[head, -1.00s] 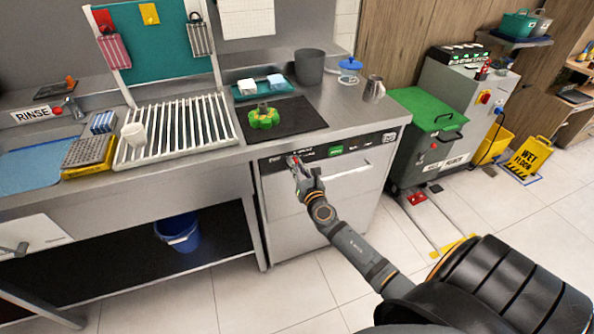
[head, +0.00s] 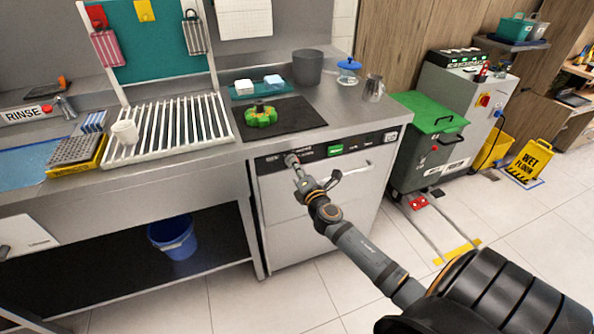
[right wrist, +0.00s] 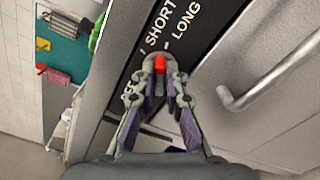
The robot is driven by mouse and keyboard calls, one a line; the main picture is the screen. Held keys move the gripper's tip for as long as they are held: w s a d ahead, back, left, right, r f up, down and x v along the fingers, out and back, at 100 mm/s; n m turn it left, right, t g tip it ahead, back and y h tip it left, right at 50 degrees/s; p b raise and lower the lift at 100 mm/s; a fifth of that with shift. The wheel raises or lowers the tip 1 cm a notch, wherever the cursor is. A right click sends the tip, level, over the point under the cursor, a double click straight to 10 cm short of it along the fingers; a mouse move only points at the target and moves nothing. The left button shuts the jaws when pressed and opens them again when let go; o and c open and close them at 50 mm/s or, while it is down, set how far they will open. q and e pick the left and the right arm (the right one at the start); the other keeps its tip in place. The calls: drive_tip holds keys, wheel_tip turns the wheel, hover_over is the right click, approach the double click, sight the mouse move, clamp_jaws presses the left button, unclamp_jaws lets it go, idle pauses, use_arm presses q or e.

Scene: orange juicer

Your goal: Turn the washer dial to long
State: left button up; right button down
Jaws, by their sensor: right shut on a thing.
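The washer (head: 320,207) is a white front-loading unit under the steel counter, with a black control strip along its top. Its dial (right wrist: 160,64) has a red mark and sits on that strip; OFF, SHORT and LONG are printed beside it. In the right wrist view the red mark lies near the short white ticks by SHORT and LONG; I cannot tell exactly which tick it meets. My right gripper (head: 295,165) is shut on the dial, its fingertips on either side of it. The gripper hides most of the dial in the head view. My left gripper is out of view.
The washer's bar handle (head: 345,175) sticks out just right of my right gripper. The counter above holds a black mat (head: 300,118) with a green thing (head: 261,116). A grey machine with a green lid (head: 425,110) stands to the right. Open floor lies in front.

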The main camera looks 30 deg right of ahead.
drive_tip(key=shift+f+m+b, duration=0.15)
drive_tip(key=shift+m+b, duration=0.4)
drive_tip(key=shift+m, duration=1.05)
drive_tip(key=c, duration=1.4)
unclamp_jaws()
drive_tip(key=v, duration=1.2)
